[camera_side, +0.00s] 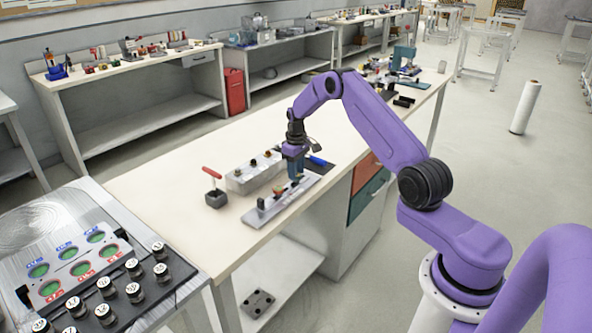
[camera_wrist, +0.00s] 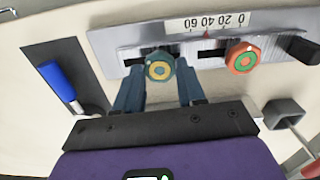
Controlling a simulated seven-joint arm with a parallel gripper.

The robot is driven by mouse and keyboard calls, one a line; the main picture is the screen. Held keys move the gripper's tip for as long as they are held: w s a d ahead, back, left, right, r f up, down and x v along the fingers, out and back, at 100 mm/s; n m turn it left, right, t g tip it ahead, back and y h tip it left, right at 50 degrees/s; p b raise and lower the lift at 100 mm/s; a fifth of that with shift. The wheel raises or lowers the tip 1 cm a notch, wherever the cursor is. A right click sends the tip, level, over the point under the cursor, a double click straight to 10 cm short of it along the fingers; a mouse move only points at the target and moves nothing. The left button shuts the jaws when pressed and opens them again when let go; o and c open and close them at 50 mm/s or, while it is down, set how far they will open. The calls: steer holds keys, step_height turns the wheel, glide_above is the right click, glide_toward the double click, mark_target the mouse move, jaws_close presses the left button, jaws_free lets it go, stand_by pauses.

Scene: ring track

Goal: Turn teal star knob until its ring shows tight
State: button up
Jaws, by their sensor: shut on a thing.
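The teal star knob (camera_wrist: 160,66) stands on a long grey plate (camera_wrist: 115,50) in the wrist view. Its top shows a yellow ring with a dark spot beside it. My gripper (camera_wrist: 160,80) has its two blue fingers on either side of this knob, shut on it. In the side view my gripper (camera_side: 295,172) points down over the far end of the plate (camera_side: 262,217) and hides the teal knob. An orange-red knob (camera_wrist: 242,57) with a green ring stands apart, right of the teal one. A scale (camera_wrist: 212,22) with upside-down numbers and a red pointer runs along the plate.
The bench's front left is clear.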

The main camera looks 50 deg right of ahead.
steer(key=m, duration=0.4)
steer(key=shift+w+r, duration=0.2)
steer(key=shift+d+m, duration=0.1)
steer(key=shift+m, duration=1.9)
steer(key=o, duration=0.8)
steer(key=shift+c, duration=0.2)
steer(key=o, duration=0.3)
steer(key=shift+s, duration=0.1)
steer(key=shift+f, duration=0.1)
step_height(320, 180, up, 18)
steer(key=shift+f, duration=0.25)
